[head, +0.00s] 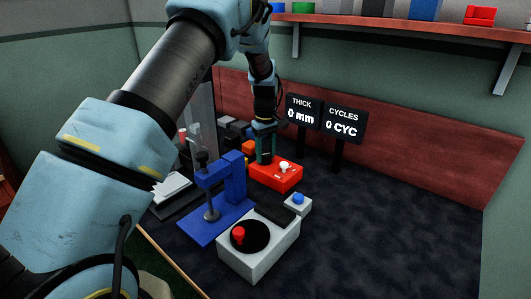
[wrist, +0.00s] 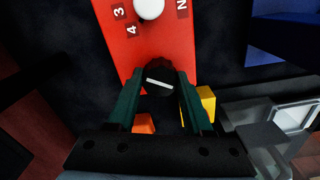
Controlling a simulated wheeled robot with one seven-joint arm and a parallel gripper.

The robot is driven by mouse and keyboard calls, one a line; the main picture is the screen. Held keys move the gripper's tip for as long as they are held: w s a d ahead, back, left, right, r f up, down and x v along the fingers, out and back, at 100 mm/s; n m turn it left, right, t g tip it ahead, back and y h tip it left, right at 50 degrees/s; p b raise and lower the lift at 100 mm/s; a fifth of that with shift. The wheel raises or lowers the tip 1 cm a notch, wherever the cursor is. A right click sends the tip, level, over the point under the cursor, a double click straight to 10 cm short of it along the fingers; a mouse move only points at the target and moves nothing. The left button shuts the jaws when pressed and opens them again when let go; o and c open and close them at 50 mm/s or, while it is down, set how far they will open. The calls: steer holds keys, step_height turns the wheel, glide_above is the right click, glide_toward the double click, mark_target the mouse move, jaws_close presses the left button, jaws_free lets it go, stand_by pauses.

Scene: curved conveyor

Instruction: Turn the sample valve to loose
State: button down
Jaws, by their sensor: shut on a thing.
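A red box (head: 275,176) stands on the dark worktop and also fills the top of the wrist view (wrist: 165,40). It carries a round white knob (wrist: 149,8) with marks 3, 4 and N around it. At its near end in the wrist view is a black round knob (wrist: 158,80) with a white pointer line, lying nearly crosswise and slightly tilted. No "loose" label is readable. My gripper (wrist: 158,88) has its two green fingers on either side of the black knob, shut on it. In the head view my gripper (head: 265,158) is lowered at the red box's back left end and hides this knob.
A blue press (head: 225,178) stands left of the red box. In front are a grey box (head: 262,258) with a red knob on a black disc and a blue button box (head: 297,205). Two display signs (head: 322,117) stand behind. The worktop at right is clear.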

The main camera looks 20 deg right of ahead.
mark_target(266, 154)
steer(key=n+p, duration=0.1)
steer(key=n, duration=0.4)
steer(key=shift+n, duration=0.4)
stand_by(0.4)
steer(key=shift+c, duration=1.5)
jaws_free()
steer(key=shift+r, duration=0.1)
step_height(266, 154, up, 11)
steer(key=b, duration=0.2)
steer(key=shift+f, duration=0.2)
steer(key=shift+s, duration=0.1)
